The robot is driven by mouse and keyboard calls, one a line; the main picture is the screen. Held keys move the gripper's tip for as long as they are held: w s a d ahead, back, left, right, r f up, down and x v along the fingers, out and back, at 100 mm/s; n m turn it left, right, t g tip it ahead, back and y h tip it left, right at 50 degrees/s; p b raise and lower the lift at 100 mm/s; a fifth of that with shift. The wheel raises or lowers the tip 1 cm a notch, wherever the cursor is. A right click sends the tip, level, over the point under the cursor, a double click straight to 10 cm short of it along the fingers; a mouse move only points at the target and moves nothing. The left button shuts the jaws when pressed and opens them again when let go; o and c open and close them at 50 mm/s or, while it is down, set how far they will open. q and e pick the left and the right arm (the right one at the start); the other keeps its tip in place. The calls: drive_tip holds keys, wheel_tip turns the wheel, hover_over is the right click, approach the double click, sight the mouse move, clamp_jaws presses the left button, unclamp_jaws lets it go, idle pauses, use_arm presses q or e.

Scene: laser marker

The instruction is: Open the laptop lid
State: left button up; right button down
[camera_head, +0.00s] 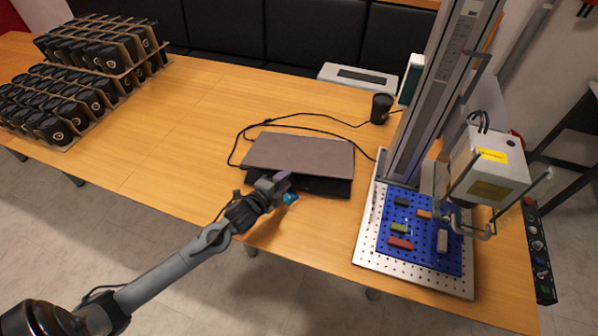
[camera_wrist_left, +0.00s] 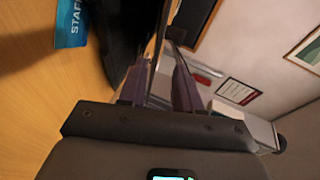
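The laptop has a grey-brown lid (camera_head: 300,154) and a black base (camera_head: 325,187). It lies on the table, with the lid's near edge raised a little above the base. My left gripper (camera_head: 282,180) is at the laptop's near left side. In the left wrist view, the two purple-grey fingers (camera_wrist_left: 160,85) stand apart, with the thin lid edge (camera_wrist_left: 157,48) running in between them. Whether a finger touches the lid is not clear. The black base also shows there (camera_wrist_left: 120,35). My right gripper is not in view.
A blue card marked STAFF (camera_wrist_left: 71,22) lies just in front of the laptop. Black cables (camera_head: 240,140) loop behind it. A black cup (camera_head: 381,108) and the laser marker (camera_head: 488,165) with its blue perforated plate (camera_head: 425,250) stand to the right. Cup racks (camera_head: 75,132) are far left.

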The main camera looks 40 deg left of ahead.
sight(298, 169)
use_arm(q)
drive_tip(key=b+x, duration=0.1)
drive_tip(key=x, duration=0.7)
drive_tip(key=shift+w+b, duration=0.25)
drive_tip(key=shift+b, duration=0.1)
drive_tip(key=shift+c, duration=0.3)
clamp_jaws()
idle(0.8)
